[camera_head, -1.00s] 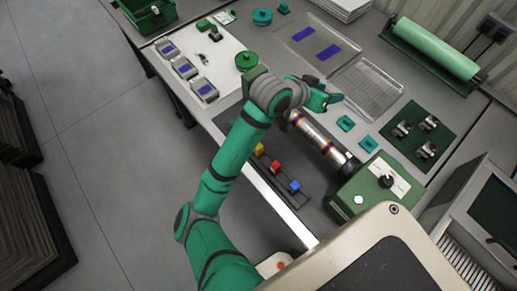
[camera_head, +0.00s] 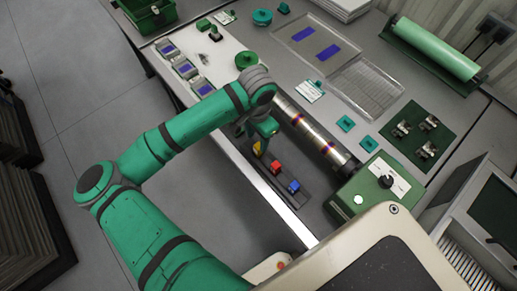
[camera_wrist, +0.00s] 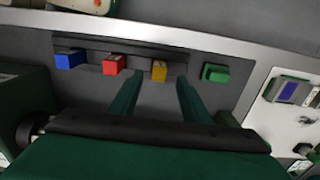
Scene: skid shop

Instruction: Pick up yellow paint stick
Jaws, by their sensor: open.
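The yellow paint stick (camera_head: 257,149) stands in a dark rack (camera_head: 305,199) near the bench's front edge, in line with a red stick (camera_head: 276,167) and a blue stick (camera_head: 294,187). My gripper (camera_head: 262,133) is over the rack's upper-left end, close to the yellow stick. In the wrist view my open gripper (camera_wrist: 161,82) has its two green fingers on either side of the yellow stick (camera_wrist: 159,69), with visible gaps. A green stick (camera_wrist: 215,72) is just right of the right finger. The sticks' lower parts are hidden.
A metal roller (camera_head: 310,130) with a green control box (camera_head: 372,188) lies behind the rack. Red (camera_wrist: 114,64) and blue (camera_wrist: 70,58) sticks are left of my fingers in the wrist view. A white board with grey boxes (camera_head: 185,68) is at upper left.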

